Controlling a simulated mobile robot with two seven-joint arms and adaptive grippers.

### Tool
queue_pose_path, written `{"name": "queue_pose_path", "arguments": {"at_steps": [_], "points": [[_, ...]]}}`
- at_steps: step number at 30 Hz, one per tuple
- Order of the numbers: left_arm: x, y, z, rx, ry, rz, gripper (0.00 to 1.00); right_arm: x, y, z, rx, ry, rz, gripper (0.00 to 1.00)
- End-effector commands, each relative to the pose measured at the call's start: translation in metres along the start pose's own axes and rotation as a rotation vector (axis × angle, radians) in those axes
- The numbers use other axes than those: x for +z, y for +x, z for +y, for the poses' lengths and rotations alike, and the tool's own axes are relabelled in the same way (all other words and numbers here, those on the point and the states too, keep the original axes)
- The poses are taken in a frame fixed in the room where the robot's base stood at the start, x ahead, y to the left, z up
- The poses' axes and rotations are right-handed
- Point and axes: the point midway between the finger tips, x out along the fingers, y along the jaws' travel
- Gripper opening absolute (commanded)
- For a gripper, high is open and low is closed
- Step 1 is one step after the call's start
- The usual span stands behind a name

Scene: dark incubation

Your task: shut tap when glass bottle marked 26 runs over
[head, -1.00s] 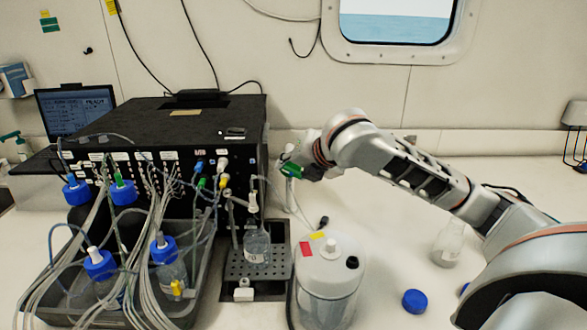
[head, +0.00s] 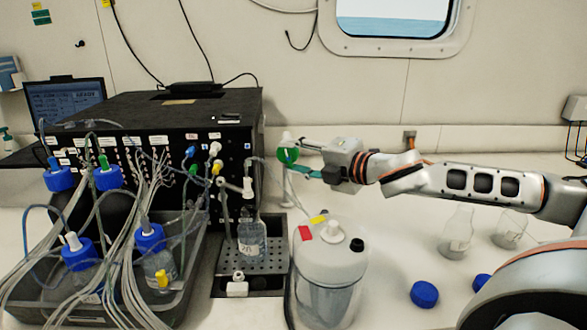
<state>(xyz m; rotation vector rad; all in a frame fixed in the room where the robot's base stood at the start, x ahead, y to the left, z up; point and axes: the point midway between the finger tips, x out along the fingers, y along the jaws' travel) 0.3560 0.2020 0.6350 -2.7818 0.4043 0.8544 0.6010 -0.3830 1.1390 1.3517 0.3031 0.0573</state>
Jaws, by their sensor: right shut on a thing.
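The glass bottle (head: 252,241) stands upright on a perforated drip tray, under a white spout piece (head: 248,188) at the black box's right side. It looks filled with clear liquid; its label is too small to read surely, and I cannot tell whether it runs over. My right gripper (head: 299,159) reaches in from the right, above and right of the bottle. It is shut on a round green piece with a white top (head: 288,155), above a thin white upright; this may be the tap. The fingers partly hide it. My left gripper is out of view.
A white-lidded canister (head: 330,262) stands just right of the drip tray (head: 272,268). A dark bin (head: 190,290) of blue-capped bottles and tangled tubes fills the left front. Blue caps (head: 424,294) and clear flasks (head: 457,235) are at right. The black box (head: 170,120) stands behind.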

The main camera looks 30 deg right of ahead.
Motion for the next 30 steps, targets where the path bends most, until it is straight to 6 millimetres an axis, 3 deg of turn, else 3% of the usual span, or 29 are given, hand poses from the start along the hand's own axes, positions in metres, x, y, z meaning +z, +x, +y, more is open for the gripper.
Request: {"name": "queue_pose_path", "arguments": {"at_steps": [1, 5, 18, 30], "points": [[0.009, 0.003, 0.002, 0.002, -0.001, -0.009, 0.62, -0.002, 0.001, -0.009, 0.009, 0.018, 0.003, 0.17], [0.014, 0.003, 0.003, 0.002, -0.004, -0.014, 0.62, -0.001, 0.001, -0.008, 0.062, 0.071, 0.001, 0.17], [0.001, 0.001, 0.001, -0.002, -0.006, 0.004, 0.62, -0.001, 0.001, -0.006, 0.175, 0.185, -0.001, 0.17], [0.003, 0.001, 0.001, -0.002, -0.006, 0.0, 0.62, 0.0, 0.001, -0.007, 0.191, 0.201, -0.002, 0.17]]}}
